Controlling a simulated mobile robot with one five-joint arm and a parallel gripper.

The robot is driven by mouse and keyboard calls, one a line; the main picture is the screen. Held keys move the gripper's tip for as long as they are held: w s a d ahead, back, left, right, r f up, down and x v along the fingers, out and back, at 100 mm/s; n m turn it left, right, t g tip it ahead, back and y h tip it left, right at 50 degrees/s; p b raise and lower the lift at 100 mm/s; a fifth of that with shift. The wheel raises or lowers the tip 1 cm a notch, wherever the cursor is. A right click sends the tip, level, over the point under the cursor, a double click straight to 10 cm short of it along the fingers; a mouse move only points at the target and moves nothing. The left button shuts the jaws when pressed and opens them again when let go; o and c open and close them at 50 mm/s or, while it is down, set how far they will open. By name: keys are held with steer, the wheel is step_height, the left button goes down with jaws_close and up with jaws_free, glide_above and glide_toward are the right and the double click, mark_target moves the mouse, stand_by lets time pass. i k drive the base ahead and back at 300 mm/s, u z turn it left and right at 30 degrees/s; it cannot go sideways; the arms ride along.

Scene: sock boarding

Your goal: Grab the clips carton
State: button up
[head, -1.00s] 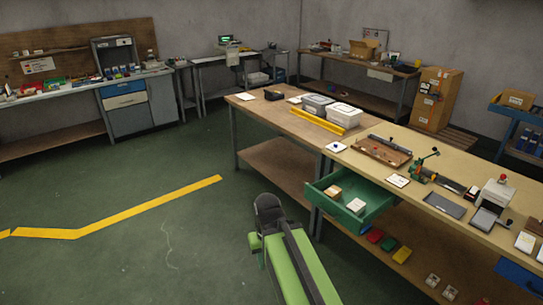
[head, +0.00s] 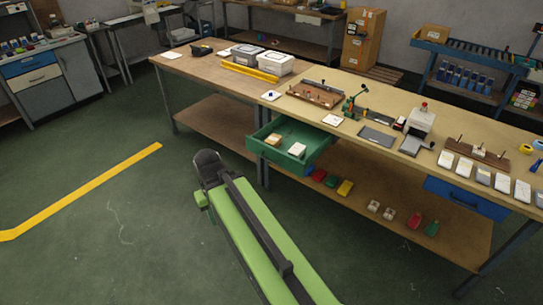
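An open green drawer (head: 318,150) sticks out from under the front edge of the workbench. In it lie two small cartons, a tan one (head: 273,140) at the left and a paler, whitish one (head: 297,150) at the right. Their labels are too small to read, so I cannot tell which, if either, is the clips carton. My green arm reaches up from the bottom of the picture and ends in a dark rounded joint, left of and in front of the drawer. No gripper fingers show.
The long workbench (head: 345,85) carries grey and white bins (head: 275,63), a wooden tray (head: 316,94), a green hand press (head: 354,103) and several white packs. A closed blue drawer (head: 466,198) is at the right. Coloured and pale items lie on the lower shelf (head: 400,240). The floor at left is clear.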

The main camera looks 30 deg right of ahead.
mark_target(274, 140)
steer(key=u, duration=0.05)
steer(key=i, duration=1.95)
steer(key=u, duration=0.05)
